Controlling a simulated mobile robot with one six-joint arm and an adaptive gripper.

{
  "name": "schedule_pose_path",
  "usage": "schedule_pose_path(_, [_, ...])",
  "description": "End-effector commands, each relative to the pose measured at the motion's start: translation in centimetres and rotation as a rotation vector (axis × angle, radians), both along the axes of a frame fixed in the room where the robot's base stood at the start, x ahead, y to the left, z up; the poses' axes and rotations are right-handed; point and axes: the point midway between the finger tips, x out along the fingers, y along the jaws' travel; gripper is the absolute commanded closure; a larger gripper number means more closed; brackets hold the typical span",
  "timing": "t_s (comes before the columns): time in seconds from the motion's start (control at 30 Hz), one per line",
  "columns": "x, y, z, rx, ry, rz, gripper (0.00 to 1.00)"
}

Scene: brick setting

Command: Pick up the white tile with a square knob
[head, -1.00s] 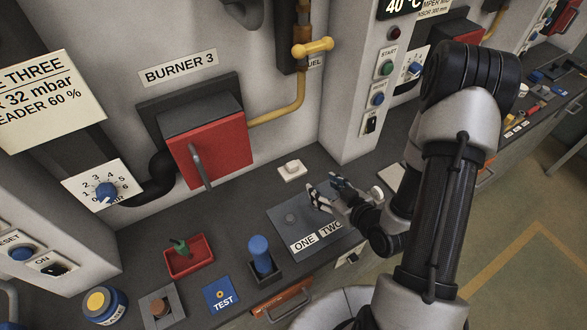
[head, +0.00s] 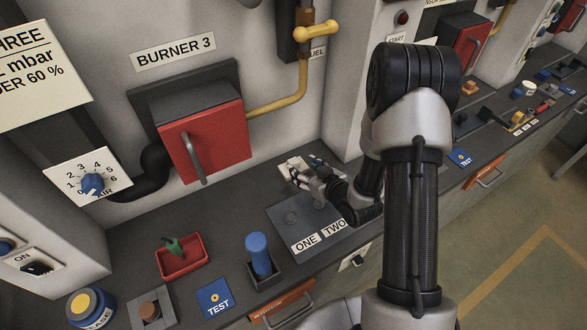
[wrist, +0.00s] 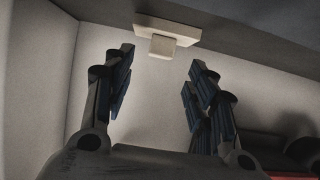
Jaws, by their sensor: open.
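The white tile (wrist: 168,30) shows at the top of the wrist view, with its square knob (wrist: 163,47) pointing toward my gripper. In the head view the tile (head: 285,164) lies on the dark counter by the back wall, partly hidden by my gripper (head: 297,172). In the wrist view my gripper (wrist: 159,72) is open and empty. Its two fingers stand left and right, and the knob lies between and beyond their tips. I see no contact with the tile or knob.
The grey plate marked ONE and TWO (head: 290,217) lies under and left of my gripper. A blue cylinder in a dark holder (head: 259,256), a red tray with a green item (head: 183,264) and a red burner box (head: 207,145) stand to the left. The wall is close behind.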

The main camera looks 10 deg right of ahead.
Motion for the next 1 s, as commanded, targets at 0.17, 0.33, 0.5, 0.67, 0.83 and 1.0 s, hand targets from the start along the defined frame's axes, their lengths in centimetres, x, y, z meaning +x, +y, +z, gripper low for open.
schedule_pose_path(0.17, [1.5,0.6,-0.9,-0.001,-0.001,0.004,0.48])
schedule_pose_path(0.33, [3.7,1.3,-2.0,-0.001,0.0,0.003,0.48])
schedule_pose_path(0.5, [4.6,1.5,-2.3,0.0,0.0,0.001,0.48])
schedule_pose_path(0.67, [4.6,1.5,-2.2,-0.001,0.0,0.0,0.48])
schedule_pose_path(0.83, [4.6,1.5,-2.2,-0.001,0.001,0.0,0.58])
schedule_pose_path(1.0, [4.5,1.5,-2.2,-0.001,0.001,0.0,0.7])
